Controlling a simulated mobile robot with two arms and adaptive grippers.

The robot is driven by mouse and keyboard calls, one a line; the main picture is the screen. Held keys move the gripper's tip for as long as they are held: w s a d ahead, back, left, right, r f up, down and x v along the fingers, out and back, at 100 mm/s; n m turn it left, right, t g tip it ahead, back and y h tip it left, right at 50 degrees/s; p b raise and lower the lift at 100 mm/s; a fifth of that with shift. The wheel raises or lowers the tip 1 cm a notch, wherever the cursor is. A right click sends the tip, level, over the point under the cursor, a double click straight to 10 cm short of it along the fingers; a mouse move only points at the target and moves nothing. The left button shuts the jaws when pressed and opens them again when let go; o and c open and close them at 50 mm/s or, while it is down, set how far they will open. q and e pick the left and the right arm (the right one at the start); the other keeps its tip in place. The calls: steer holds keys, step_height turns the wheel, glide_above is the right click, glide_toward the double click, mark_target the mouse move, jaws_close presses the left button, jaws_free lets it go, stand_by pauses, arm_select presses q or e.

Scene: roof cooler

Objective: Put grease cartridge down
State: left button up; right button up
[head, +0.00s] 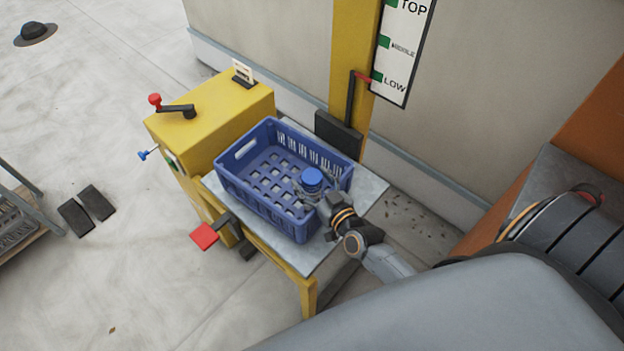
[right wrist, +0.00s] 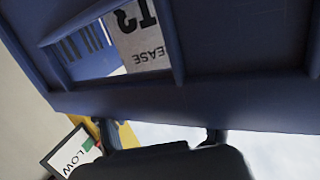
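The grease cartridge (head: 312,178) shows its round blue cap near the right end of the blue crate (head: 236,187). It looks upright; its lower part is hidden in the head view. In the right wrist view, its pale label (right wrist: 145,48) with upside-down lettering shows through a slot in the crate wall (right wrist: 240,55). My right gripper (head: 316,191) reaches over the crate's near right rim, with its fingers around the cartridge just below the cap. Whether the fingers press on it or stand slightly apart from it cannot be made out. My left gripper is not in view.
The crate stands on a grey-topped yellow table (head: 368,190), beside a yellow cabinet (head: 222,112) with a red-knobbed crank (head: 176,109). A yellow post (head: 352,60) and a level sign (head: 402,45) stand behind. The rest of the crate looks empty.

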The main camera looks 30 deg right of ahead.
steer(key=shift+r, duration=0.15)
steer(key=s+r, duration=0.1)
steer(key=s, duration=1.1)
steer(key=shift+d+r+b, duration=0.2)
steer(key=shift+r+b, duration=0.15)
steer(key=shift+r, duration=0.05)
